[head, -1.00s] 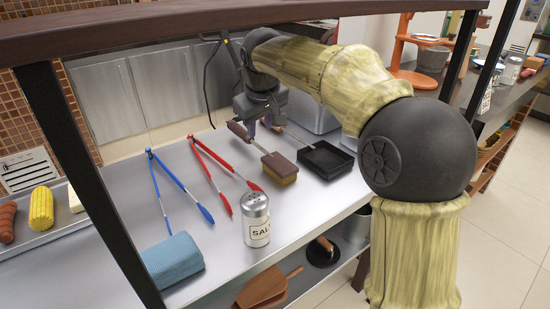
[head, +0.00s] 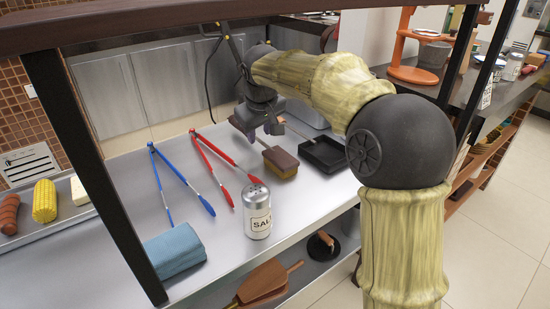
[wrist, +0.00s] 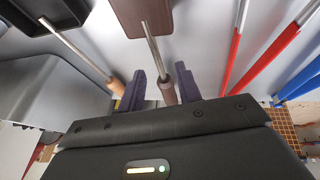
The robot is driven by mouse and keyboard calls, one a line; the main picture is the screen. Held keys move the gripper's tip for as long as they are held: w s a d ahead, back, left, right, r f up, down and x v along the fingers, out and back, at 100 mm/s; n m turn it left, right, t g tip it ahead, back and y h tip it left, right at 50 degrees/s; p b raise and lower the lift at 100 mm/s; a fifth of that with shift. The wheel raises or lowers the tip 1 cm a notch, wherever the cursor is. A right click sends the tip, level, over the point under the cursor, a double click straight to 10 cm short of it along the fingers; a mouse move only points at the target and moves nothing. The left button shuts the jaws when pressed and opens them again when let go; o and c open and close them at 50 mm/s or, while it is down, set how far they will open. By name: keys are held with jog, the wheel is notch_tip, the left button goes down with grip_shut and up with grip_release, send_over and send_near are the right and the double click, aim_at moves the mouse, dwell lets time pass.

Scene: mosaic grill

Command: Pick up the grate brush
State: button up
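The grate brush has a brown block head with tan bristles (head: 281,163) and a thin metal rod leading to a brown handle. It lies on the steel counter. In the head view my gripper (head: 259,132) is over the handle end and hides most of the handle. In the wrist view the brush head (wrist: 141,14) is at the top, and the handle (wrist: 168,92) lies between the two purple fingers of my gripper (wrist: 158,90), closer to the right finger. The fingers are apart, with a gap on the left. Contact with the handle cannot be told.
A black pan (head: 325,154) lies just right of the brush; its wooden handle (wrist: 116,86) is outside my left finger. Red tongs (head: 222,158), blue tongs (head: 175,175), a salt shaker (head: 257,212) and a blue cloth (head: 173,251) are on the counter. A dark shelf beam crosses above.

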jog(key=x, duration=0.3)
dwell(0.5)
grip_shut()
